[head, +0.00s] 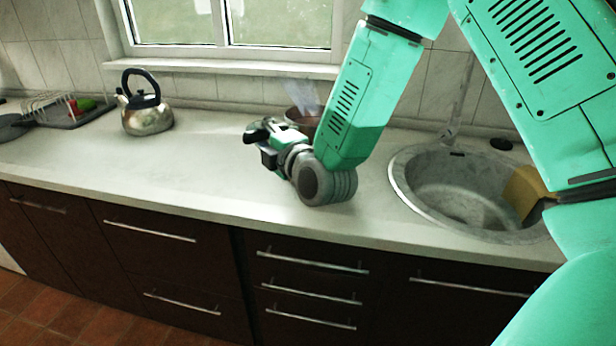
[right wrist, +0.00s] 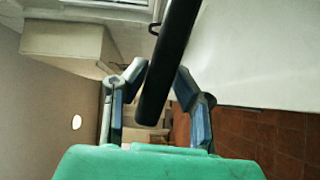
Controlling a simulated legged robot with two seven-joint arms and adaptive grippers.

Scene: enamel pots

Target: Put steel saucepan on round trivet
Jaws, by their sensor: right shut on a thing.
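My right gripper (head: 264,136) is low over the middle of the counter. In the right wrist view, its two fingers (right wrist: 160,105) are shut on a long black handle (right wrist: 168,65) that runs up out of the frame. I take it for the steel saucepan's handle, but no steel pan body shows in either view. In the head view, a short dark piece shows at the fingertips, and my arm hides what lies behind it. I cannot make out a round trivet with certainty. My left gripper is not in view.
A steel kettle (head: 146,112) stands back left. A dish rack (head: 46,104) and a dark round item (head: 12,127) are at the far left. A reddish pot (head: 303,120) stands behind my arm. The sink (head: 455,190) is right. Counter between kettle and gripper is clear.

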